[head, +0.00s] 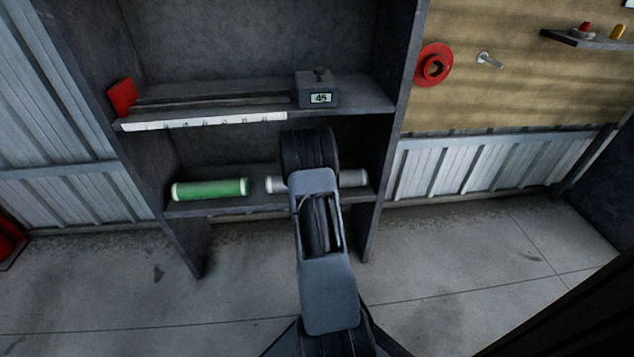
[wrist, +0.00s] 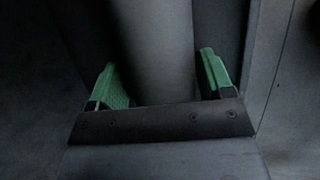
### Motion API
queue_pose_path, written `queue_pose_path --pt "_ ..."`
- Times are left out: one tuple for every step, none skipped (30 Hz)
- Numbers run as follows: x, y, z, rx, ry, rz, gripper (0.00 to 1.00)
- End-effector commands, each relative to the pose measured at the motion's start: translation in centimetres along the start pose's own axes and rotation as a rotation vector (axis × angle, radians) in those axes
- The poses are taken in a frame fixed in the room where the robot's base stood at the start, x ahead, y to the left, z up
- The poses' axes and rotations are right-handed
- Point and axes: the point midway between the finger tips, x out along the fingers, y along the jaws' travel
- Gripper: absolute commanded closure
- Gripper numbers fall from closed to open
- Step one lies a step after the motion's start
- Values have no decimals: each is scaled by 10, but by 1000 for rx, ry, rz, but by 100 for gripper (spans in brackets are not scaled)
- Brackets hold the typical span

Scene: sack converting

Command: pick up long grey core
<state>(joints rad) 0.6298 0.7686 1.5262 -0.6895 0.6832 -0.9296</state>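The long grey core (head: 353,178) lies on its side on the lower shelf (head: 222,207), at its right part. My arm hides the core's middle in the head view. In the wrist view the grey core (wrist: 155,40) runs up the picture between the two green fingers of my gripper (wrist: 158,62). The gripper is open around it, with a gap showing at the right finger; at the left finger I cannot tell whether they touch. In the head view my gripper is hidden behind my arm.
A green roll (head: 210,189) lies on the same shelf to the left. The upper shelf holds a grey box with a display (head: 318,92), a red object (head: 122,98) and dark bars. The rack's right side wall (head: 385,140) stands close to the core's right end.

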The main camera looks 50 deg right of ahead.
Motion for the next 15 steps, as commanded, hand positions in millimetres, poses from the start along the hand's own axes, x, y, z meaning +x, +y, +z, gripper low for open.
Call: queue_pose_path --pt "0 0 0 0 0 0 31" --pt "0 0 0 0 0 0 34" --pt "0 0 0 0 0 0 37" --pt "0 0 0 0 0 -1 40" --pt "0 0 0 0 0 -1 43" --pt "0 0 0 0 0 -1 47" --pt "0 0 0 0 0 -1 50" --pt "0 0 0 0 0 -1 53" --pt "0 0 0 0 0 -1 57" --pt "0 0 0 0 0 -1 59" --pt "0 0 0 0 0 -1 62" --pt "0 0 0 0 0 -1 66" --pt "0 0 0 0 0 -1 69" --pt "0 0 0 0 0 -1 72" --pt "-1 1 0 1 0 1 73"
